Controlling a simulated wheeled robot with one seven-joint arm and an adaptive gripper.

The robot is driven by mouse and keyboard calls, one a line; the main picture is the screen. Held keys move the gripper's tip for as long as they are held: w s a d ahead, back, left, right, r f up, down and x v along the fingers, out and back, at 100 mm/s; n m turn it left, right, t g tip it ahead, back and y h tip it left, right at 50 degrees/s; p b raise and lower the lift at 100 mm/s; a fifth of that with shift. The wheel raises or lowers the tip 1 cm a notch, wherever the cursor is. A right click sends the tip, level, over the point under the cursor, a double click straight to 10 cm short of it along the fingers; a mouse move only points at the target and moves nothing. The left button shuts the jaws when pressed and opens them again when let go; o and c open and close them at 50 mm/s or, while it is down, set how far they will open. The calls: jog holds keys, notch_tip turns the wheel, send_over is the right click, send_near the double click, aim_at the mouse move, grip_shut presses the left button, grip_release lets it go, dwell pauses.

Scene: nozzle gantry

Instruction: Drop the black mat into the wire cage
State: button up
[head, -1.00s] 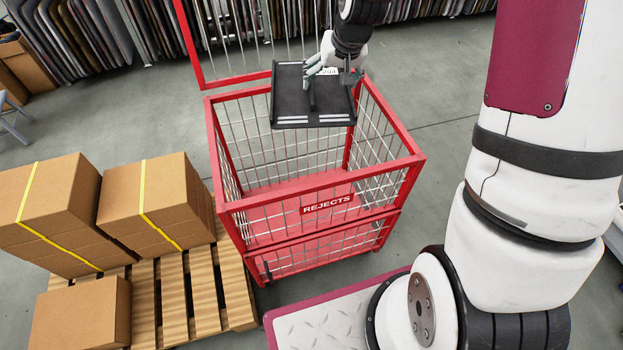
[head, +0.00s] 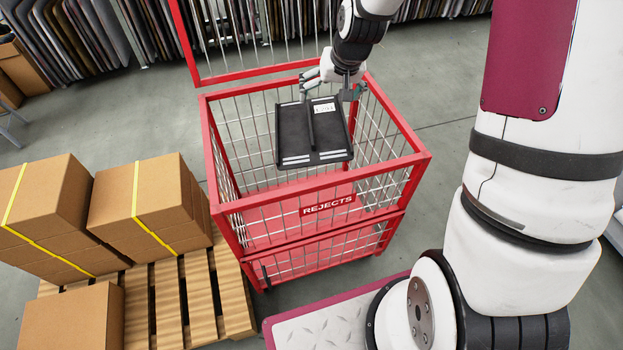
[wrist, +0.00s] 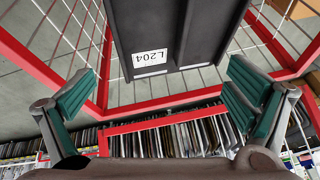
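The black mat (head: 297,130) is a flat dark panel with a central ridge, pale strips and a white label. It hangs in the air within the opening of the red wire cage (head: 319,205), tilted, above the cage floor. In the wrist view the mat (wrist: 190,25) shows its L204 label, beyond my fingertips and apart from them. My gripper (head: 336,88) is over the back part of the cage opening. In the wrist view my gripper (wrist: 163,88) has its green-padded fingers spread wide with nothing between them.
The cage carries a REJECTS sign (head: 327,204) and has a raised red lid frame (head: 250,75) at its back. Cardboard boxes (head: 140,200) on a wooden pallet (head: 200,295) stand close on the left. Racks of hanging panels (head: 80,35) line the back.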

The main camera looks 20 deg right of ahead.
dwell(0.3)
jog(key=v, duration=1.2)
